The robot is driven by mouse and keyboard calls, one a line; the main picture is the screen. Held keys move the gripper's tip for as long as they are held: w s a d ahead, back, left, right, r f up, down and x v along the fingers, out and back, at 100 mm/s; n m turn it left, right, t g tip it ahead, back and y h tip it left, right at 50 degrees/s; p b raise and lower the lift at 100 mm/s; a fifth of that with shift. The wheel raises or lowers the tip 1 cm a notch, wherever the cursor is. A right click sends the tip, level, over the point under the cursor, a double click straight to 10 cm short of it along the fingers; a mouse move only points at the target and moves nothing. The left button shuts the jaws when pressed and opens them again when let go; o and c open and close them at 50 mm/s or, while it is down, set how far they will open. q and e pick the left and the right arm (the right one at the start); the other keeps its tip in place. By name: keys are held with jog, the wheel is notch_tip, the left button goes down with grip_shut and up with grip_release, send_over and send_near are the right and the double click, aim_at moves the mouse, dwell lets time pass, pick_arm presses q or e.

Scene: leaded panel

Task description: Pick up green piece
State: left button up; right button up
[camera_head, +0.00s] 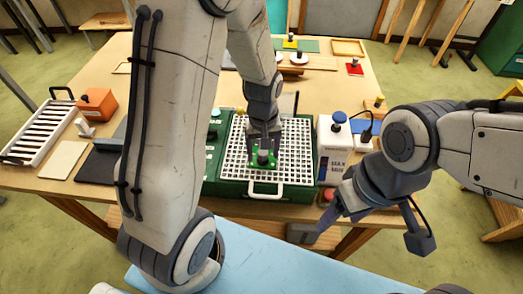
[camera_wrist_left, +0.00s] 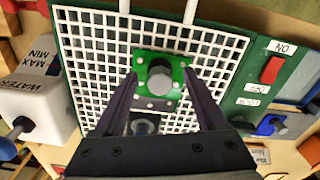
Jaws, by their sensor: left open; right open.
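The green piece (camera_head: 264,160) has a dark knob on top and sits on the white grid (camera_head: 292,135) of a green machine. In the left wrist view, the green piece (camera_wrist_left: 160,76) is a green square frame with a grey round middle and pale dots at its corners. My left gripper (camera_head: 263,150) is over it, with its fingers (camera_wrist_left: 160,90) open on both sides of the piece. I cannot tell whether the fingers touch it. My right gripper (camera_head: 326,214) is open and empty near the table's front edge, right of the machine.
A white water tank (camera_head: 333,150) with a blue cap stands right of the grid. A white slatted rack (camera_head: 42,130) and an orange block (camera_head: 97,103) are at the left. A white handle (camera_head: 266,190) sticks out at the machine's front. A red switch (camera_wrist_left: 272,69) is beside the grid.

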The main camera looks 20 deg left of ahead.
pick_arm(q)
jog(key=shift+f, duration=0.4)
jog(key=shift+c, duration=0.3)
grip_shut()
jog(key=shift+r, duration=0.2)
jog(key=shift+w+r, duration=0.1)
jog(key=shift+r, duration=0.2)
jog(key=r, duration=0.1)
jog(key=d+r+b, duration=0.1)
jog(key=r, duration=0.1)
jog(key=shift+r+b, duration=0.25)
jog(key=shift+b, duration=0.05)
jog(key=s+d+r+b, duration=0.2)
jog(key=d+r, duration=0.4)
jog(key=d, duration=0.4)
jog(key=shift+s+r, duration=0.3)
jog(key=shift+s, duration=0.4)
